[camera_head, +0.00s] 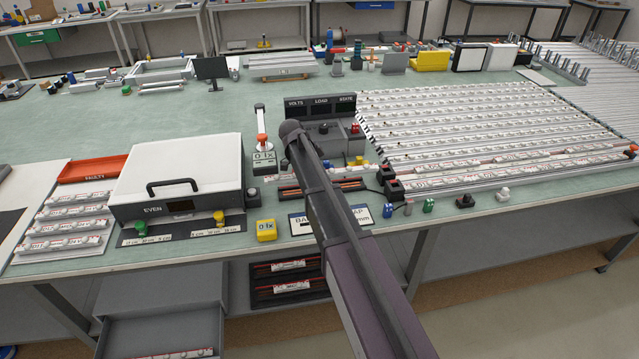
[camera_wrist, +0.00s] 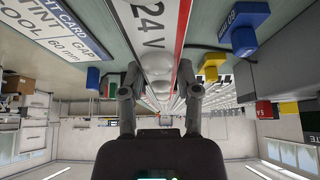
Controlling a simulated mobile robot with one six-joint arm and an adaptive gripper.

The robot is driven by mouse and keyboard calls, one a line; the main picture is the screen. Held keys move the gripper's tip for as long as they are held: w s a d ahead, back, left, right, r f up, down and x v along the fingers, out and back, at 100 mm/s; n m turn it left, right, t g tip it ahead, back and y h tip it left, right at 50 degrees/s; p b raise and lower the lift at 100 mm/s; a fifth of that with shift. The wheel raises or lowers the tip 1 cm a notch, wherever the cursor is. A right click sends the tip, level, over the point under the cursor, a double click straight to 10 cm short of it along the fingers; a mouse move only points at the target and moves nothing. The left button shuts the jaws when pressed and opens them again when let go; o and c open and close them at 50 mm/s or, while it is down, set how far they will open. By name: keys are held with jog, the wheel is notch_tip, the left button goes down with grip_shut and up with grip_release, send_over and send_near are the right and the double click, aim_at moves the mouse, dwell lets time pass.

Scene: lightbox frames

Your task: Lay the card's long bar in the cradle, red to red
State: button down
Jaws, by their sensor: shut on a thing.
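My gripper (camera_wrist: 160,95) shows in the wrist view, its two dark fingers on either side of a long white bar (camera_wrist: 152,22). It is shut on this bar, which reads "24 V" and has a red stripe along its right side. A printed card (camera_wrist: 68,28) lies at the upper left of the wrist view, its text partly cut off. In the head view my arm crosses the middle and its gripper end is not visible. A white and blue card (camera_head: 302,224) lies partly behind the arm. I cannot tell which fixture is the cradle.
The white lidded box (camera_head: 180,155) stands left of the arm, near a yellow block (camera_head: 266,230). A display unit (camera_head: 318,106) is behind the arm. Long rows of bars (camera_head: 480,125) fill the right bench. A blue block (camera_wrist: 244,30) and a yellow block (camera_wrist: 212,62) stand right of the held bar.

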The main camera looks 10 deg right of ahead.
jog(key=shift+f, duration=0.1)
notch_tip(320, 180, down, 4)
jog(key=b, duration=0.4)
jog(key=shift+f+b, duration=0.25)
jog(key=shift+b, duration=0.1)
jog(key=shift+f, duration=0.15)
jog(key=shift+c, duration=1.6)
grip_release()
jog(key=shift+r, duration=0.2)
